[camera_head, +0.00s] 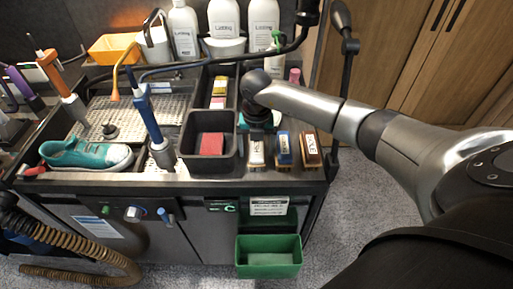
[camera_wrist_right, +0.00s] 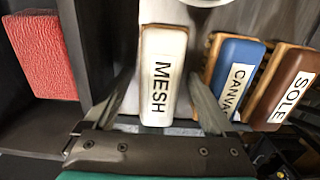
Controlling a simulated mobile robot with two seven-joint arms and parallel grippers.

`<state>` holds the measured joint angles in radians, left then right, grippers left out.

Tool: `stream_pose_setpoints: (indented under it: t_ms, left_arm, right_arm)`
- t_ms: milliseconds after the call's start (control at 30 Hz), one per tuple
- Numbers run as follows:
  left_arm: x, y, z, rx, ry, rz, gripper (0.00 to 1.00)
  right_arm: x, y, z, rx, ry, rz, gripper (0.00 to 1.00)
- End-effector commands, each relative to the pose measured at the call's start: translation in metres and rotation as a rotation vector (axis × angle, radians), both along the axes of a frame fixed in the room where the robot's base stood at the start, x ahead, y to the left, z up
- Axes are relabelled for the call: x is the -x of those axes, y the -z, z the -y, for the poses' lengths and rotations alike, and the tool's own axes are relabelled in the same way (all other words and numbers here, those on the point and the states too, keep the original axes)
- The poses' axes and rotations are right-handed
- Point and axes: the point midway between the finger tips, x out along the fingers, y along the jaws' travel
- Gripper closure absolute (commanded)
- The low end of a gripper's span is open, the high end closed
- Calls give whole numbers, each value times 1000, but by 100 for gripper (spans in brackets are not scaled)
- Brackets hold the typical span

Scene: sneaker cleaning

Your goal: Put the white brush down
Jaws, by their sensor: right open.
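The white brush (camera_head: 256,152), labelled MESH, rests on the right part of the workbench, left of a blue brush (camera_head: 283,149) and a brown brush (camera_head: 310,150). In the right wrist view the white brush (camera_wrist_right: 163,75) lies between the two fingers of my right gripper (camera_wrist_right: 160,88). The fingers are spread, with a visible gap on either side of the brush. In the head view my right gripper (camera_head: 257,118) is just behind the brush, its fingertips mostly hidden. My left gripper is not in view.
A black bin (camera_head: 190,145) with a red block (camera_head: 211,144) stands left of the brushes. A teal sneaker (camera_head: 85,154) lies at the left. White bottles (camera_head: 224,20) stand at the back. A green bin (camera_head: 268,258) hangs below the front edge.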

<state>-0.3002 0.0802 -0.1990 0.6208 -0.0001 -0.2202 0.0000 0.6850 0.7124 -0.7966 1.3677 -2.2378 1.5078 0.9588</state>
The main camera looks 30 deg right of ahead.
Motion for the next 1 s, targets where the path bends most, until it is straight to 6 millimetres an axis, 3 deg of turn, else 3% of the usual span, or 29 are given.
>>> stream_pose_setpoints:
  t_ms: [167,400,600,767,1000]
  left_arm:
    - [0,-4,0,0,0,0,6]
    - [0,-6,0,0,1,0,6]
    - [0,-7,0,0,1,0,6]
    - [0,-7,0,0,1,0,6]
    - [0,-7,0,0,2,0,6]
  right_arm:
    - [-1,-22,0,1,0,5,11]
    - [1,-75,-1,1,-1,6,11]
    - [3,-108,-2,1,0,3,11]
    - [4,-121,-2,0,1,1,11]
    - [4,-123,-2,0,1,0,11]
